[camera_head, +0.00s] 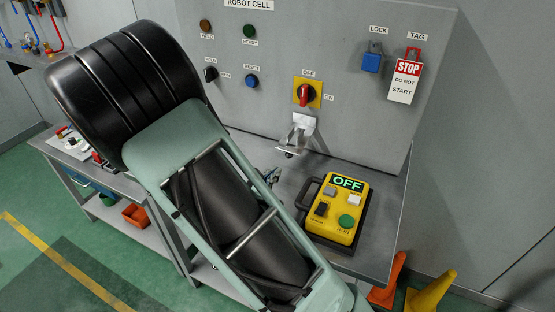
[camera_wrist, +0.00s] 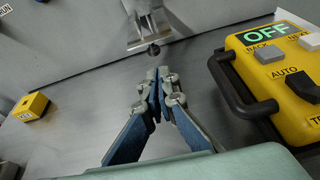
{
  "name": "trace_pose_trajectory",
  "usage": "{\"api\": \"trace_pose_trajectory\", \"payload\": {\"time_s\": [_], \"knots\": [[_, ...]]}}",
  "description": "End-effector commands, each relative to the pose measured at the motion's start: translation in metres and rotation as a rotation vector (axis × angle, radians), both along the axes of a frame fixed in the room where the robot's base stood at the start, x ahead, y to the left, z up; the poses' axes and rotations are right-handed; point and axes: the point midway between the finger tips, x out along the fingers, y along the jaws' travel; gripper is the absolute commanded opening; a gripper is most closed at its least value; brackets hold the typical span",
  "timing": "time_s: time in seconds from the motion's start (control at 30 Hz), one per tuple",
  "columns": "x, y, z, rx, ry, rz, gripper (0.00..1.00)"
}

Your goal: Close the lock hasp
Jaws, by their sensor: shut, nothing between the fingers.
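The lock hasp (camera_head: 299,133) is a pale metal fitting on the grey panel, just below the red rotary switch (camera_head: 304,95). Its lower part sticks out from the panel, down and to the left. In the wrist view the hasp (camera_wrist: 148,22) is at the top centre, cut by the frame edge, with a dark round knob (camera_wrist: 153,50) at its lower end. My gripper (camera_wrist: 160,73) is shut and empty, its tips just below the knob in the picture; I cannot tell whether they touch. In the head view my arm hides most of the gripper.
A yellow control box (camera_head: 337,207) with a black handle and an OFF display stands on the bench right of my gripper. A blue padlock (camera_head: 371,58) and a red-and-white STOP tag (camera_head: 405,80) hang at the panel's upper right. A small yellow block (camera_wrist: 31,106) lies left.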

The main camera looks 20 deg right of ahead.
Motion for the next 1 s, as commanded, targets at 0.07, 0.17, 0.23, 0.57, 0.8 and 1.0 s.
{"api": "trace_pose_trajectory", "payload": {"time_s": [0.07, 0.17, 0.23, 0.57, 0.8, 1.0], "knots": [[0.002, 0.007, -0.008, 0.003, 0.006, 0.020, 0.00], [0.006, 0.006, -0.011, 0.004, 0.007, 0.026, 0.00], [0.012, -0.001, -0.013, 0.002, 0.007, 0.023, 0.00], [0.051, -0.041, -0.031, 0.001, 0.008, 0.022, 0.00], [0.067, -0.056, -0.038, 0.003, 0.006, 0.023, 0.00], [0.069, -0.057, -0.039, 0.004, 0.006, 0.024, 0.00]]}}
